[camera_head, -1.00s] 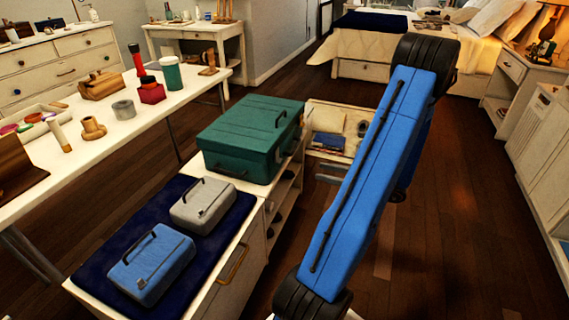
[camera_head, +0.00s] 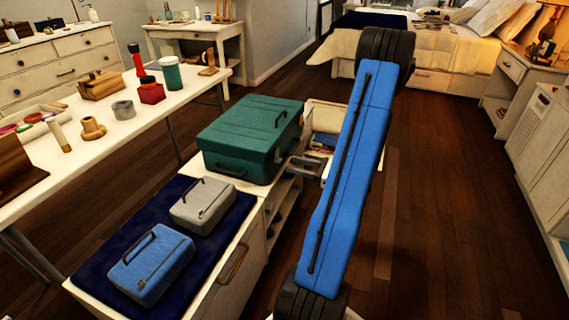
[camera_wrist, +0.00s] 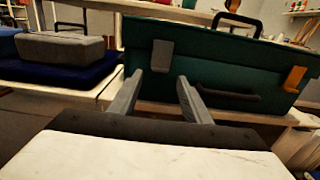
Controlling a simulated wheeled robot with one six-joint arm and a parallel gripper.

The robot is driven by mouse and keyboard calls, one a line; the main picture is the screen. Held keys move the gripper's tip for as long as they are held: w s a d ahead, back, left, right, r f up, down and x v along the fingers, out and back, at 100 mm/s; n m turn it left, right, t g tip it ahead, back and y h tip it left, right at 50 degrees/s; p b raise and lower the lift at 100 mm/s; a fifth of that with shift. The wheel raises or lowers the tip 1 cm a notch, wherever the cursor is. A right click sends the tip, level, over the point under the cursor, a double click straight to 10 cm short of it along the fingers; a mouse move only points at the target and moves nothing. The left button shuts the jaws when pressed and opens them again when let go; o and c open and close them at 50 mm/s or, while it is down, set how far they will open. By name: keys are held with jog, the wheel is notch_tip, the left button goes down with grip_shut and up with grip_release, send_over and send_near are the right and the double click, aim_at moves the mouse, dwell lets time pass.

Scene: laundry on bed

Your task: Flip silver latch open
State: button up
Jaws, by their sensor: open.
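The silver latch (camera_wrist: 162,55) is a grey tab on the front of a dark green case (camera_wrist: 222,75), near its left end. An orange latch (camera_wrist: 294,78) is on the same face at the right, with a dark handle (camera_wrist: 228,94) between them. My gripper (camera_wrist: 160,80) is open and empty. Its two fingers point at the case just below the silver latch, one to each side, and seem apart from it. In the head view the green case (camera_head: 248,138) sits on a white cabinet, with my gripper (camera_head: 300,168) beside its right side. The latch is not clear there.
A grey case (camera_head: 202,204) and a blue case (camera_head: 151,263) lie on a dark blue cloth (camera_head: 205,262) left of the green case. A long white table (camera_head: 95,150) with several items stands farther left. The wooden floor (camera_head: 440,200) at right is clear.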

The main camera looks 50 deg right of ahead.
jog(key=shift+x, duration=2.45)
jog(key=c, duration=0.9)
